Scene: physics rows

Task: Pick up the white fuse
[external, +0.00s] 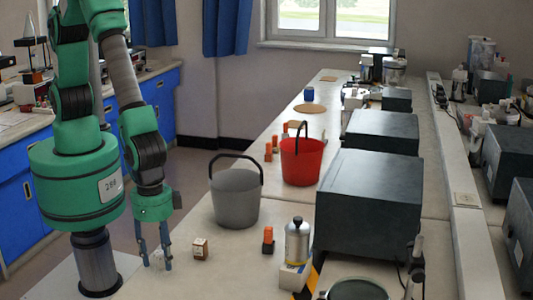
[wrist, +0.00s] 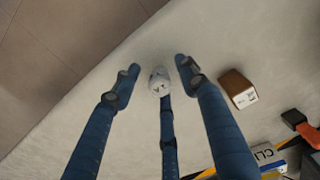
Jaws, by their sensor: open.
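The white fuse (wrist: 159,82) is a small, pale, rounded piece with dark marks, on the light bench top in the wrist view. It shows small and partly hidden by fingers in the external view (external: 157,259). My gripper (external: 158,265) points down at the near left edge of the bench. In the wrist view my gripper (wrist: 157,70) has its blue fingers spread, one on each side of the fuse and a third below it in the picture. I cannot tell whether any finger touches the fuse.
A small brown box (external: 200,249) stands just right of my gripper. Further right are an orange-and-black item (external: 268,240), a metal bottle (external: 297,241) and a white box (external: 293,277). A grey bucket (external: 235,200) and a red bucket (external: 302,163) stand behind. The bench edge is close on the left.

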